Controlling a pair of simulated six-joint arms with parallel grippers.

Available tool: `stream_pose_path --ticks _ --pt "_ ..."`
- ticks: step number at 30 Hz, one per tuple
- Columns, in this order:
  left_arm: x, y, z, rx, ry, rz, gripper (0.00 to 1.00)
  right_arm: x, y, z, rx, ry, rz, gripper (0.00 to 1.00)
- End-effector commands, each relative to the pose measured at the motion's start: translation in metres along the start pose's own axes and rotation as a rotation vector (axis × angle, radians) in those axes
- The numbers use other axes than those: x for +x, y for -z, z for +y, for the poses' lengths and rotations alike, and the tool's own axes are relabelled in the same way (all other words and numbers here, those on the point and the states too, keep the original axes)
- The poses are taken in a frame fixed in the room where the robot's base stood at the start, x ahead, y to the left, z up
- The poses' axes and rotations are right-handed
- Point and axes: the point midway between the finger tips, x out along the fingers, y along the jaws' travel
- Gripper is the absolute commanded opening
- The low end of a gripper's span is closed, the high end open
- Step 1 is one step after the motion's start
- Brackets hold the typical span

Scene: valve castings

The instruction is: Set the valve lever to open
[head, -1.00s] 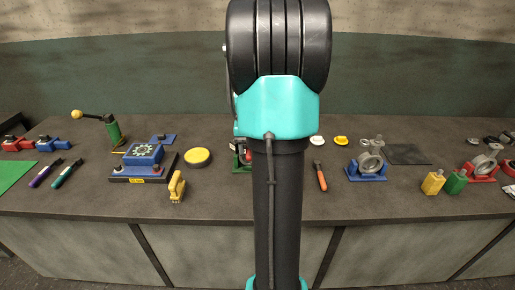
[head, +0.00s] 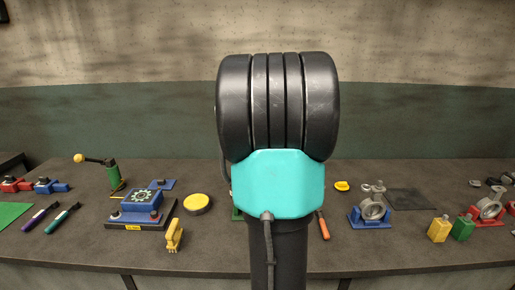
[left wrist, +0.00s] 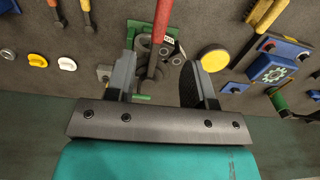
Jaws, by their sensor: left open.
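In the left wrist view a grey valve casting (left wrist: 143,47) sits on a green base (left wrist: 136,30). A long red lever (left wrist: 163,28) runs over it, from the top edge of the picture to between my fingers. My left gripper (left wrist: 158,85) is open, with one finger on each side of the lever's near end. I cannot tell whether either finger touches the lever. In the head view my arm hides this valve; only a sliver of its green base (head: 237,214) shows. My right gripper is in neither view.
A yellow disc (head: 197,203) and a blue geared fixture (head: 142,198) stand left of the arm. A yellow brush (head: 174,235) lies in front. An orange-handled tool (head: 323,226) lies close right. Other castings on blue (head: 369,218) and red (head: 487,220) bases stand farther right.

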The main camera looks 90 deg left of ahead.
Motion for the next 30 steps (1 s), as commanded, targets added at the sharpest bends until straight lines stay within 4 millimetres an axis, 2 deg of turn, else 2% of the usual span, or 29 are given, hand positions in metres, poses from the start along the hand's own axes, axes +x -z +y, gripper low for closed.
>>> stream_pose_path --ticks 6,12,30 --pt "-0.042 0.0 0.0 0.0 -0.001 0.004 0.49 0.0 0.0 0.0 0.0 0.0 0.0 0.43" --pt "-0.064 0.0 0.0 0.0 0.0 0.001 0.49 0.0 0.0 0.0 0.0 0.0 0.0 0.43" --pt "-0.066 0.001 0.002 0.002 -0.001 -0.001 0.49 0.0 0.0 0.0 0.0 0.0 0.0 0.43"
